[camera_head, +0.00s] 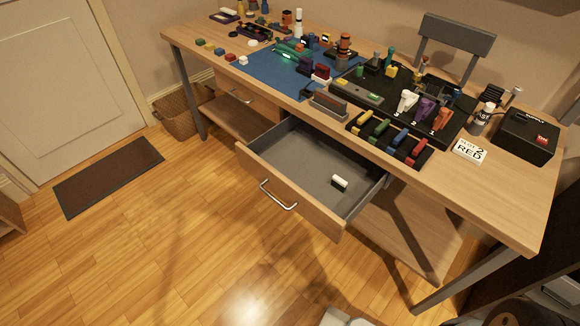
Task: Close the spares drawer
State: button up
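The spares drawer (288,190) is pulled well out from under the wooden table, with its grey inside showing. A silver bar handle (278,195) is on its wooden front. A small white and dark object (339,183) lies on the drawer floor toward the right. Nothing touches the drawer front or handle. My gripper cannot be made out; only pale and dark parts, cut off at the bottom right edge, might be mine.
The table (520,205) carries a blue mat (262,72), a black tool tray, several coloured pieces and a black box (526,136). A second drawer (240,95) at the left looks shut. A wicker basket (178,120) stands on the floor. The floor before the open drawer is clear.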

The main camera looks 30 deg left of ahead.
aim_at(296, 161)
jog(key=z, duration=1)
jog(key=i, duration=0.1)
jog(key=u, duration=2.7)
jog(key=k, duration=0.8)
jog(key=u, duration=0.25)
jog(key=i, duration=0.8)
jog(key=z, duration=0.1)
